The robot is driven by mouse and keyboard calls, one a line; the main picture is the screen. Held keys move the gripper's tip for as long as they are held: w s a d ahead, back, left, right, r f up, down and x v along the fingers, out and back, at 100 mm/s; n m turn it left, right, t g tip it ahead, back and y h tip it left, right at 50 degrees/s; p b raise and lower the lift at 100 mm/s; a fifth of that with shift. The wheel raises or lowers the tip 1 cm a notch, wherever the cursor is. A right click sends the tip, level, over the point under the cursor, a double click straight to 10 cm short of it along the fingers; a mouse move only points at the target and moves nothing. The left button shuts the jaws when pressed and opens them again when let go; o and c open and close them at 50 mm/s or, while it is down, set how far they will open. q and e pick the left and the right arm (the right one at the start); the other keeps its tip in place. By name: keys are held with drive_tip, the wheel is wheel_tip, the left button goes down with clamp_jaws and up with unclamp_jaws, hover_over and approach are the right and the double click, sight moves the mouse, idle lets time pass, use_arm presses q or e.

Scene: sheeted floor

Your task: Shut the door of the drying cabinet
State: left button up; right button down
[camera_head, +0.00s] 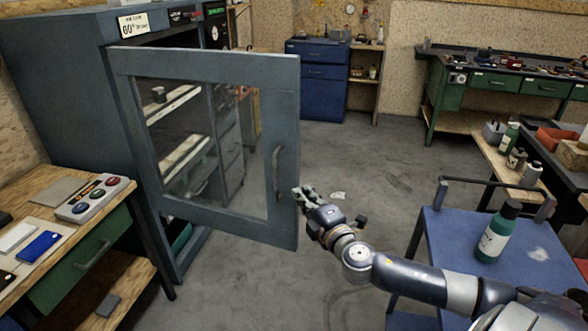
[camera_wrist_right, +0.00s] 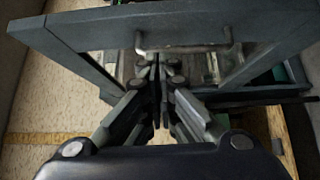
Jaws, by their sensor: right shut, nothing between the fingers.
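The drying cabinet (camera_head: 62,75) stands at the left, grey-blue, with a digital display on top. Its glazed door (camera_head: 205,60) stands well open into the room, hinged on the left side. The door's handle (camera_head: 278,172) is a vertical bar near the free edge. My right gripper (camera_head: 303,193) is shut and empty, just beside the door's free edge, near the lower end of the handle. In the right wrist view the shut fingers (camera_wrist_right: 160,80) point toward the door frame (camera_wrist_right: 185,22) and the handle (camera_wrist_right: 185,48). Whether they touch the door is unclear. My left gripper is not in view.
A workbench (camera_head: 122,222) with a button box (camera_head: 92,198) stands at the left, close to the door's hinge side. A blue cart (camera_head: 440,236) with a green bottle (camera_head: 497,232) stands at the right, beside my right arm. The floor beyond the door is clear.

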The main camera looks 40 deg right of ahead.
drive_tip(key=p, duration=0.2)
approach(287, 160)
drive_tip(key=w+a, duration=0.2)
drive_tip(key=a, duration=0.1)
drive_tip(key=shift+w+d+r, duration=0.1)
drive_tip(key=shift+w+d, duration=0.55)
drive_tip(key=shift+d, duration=0.25)
drive_tip(key=shift+w+d, duration=0.6)
drive_tip(key=shift+d, duration=0.35)
drive_tip(key=shift+d, duration=0.1)
